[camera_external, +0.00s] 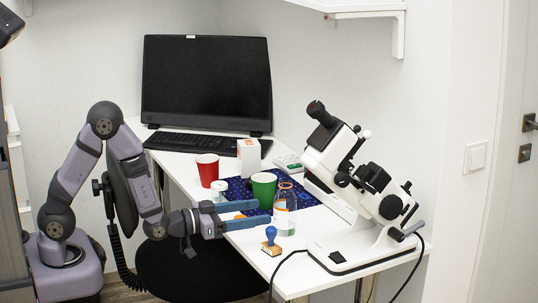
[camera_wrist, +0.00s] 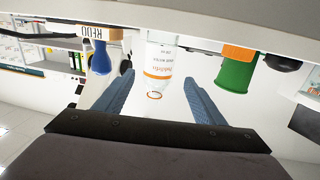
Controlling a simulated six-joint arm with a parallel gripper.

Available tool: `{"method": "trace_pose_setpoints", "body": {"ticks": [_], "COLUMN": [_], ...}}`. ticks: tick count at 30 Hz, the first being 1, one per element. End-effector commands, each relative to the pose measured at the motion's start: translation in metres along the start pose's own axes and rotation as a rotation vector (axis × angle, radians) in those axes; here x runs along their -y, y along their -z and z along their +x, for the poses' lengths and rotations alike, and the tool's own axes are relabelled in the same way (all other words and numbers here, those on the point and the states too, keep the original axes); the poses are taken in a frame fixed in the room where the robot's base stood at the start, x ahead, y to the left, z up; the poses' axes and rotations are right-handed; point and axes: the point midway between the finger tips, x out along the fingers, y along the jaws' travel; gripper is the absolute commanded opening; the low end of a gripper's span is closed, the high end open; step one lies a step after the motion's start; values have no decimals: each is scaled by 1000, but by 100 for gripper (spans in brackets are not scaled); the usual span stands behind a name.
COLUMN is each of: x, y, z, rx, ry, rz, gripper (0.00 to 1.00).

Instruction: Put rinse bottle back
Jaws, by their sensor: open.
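The rinse bottle (camera_external: 285,214) is clear with a white label and orange lettering. It stands upright on the white table near the front edge, left of the microscope. In the wrist view the bottle (camera_wrist: 162,55) appears upside down, with its orange-ringed top towards me, in line with the gap between my fingers. My gripper (camera_external: 262,213) is open, with its blue fingers pointing right at the bottle. In the wrist view the fingers of my gripper (camera_wrist: 159,77) lie either side of the bottle's image; I cannot tell whether they touch it.
A green cup (camera_external: 263,188) stands close behind my fingers, on a dark blue mat (camera_external: 237,184). A blue-handled stamp (camera_external: 271,241) stands in front of the bottle. A red cup (camera_external: 207,171), white box (camera_external: 249,157) and glass jar (camera_external: 218,189) are farther left. The microscope (camera_external: 362,190) fills the right side.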

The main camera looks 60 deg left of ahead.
Motion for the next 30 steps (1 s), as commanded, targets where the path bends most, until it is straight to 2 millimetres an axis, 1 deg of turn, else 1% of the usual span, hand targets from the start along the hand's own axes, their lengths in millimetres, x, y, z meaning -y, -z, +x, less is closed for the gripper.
{"method": "trace_pose_setpoints", "body": {"ticks": [1, 12, 18, 30], "x": [0, 0, 0, 0], "y": [1, 2, 1, 0], "z": [-8, -29, -33, -34], "rx": [3, 4, 1, 0], "ry": [0, 1, 0, 0], "rz": [0, 0, 0, 0], "gripper": [64, 64, 64, 64]}}
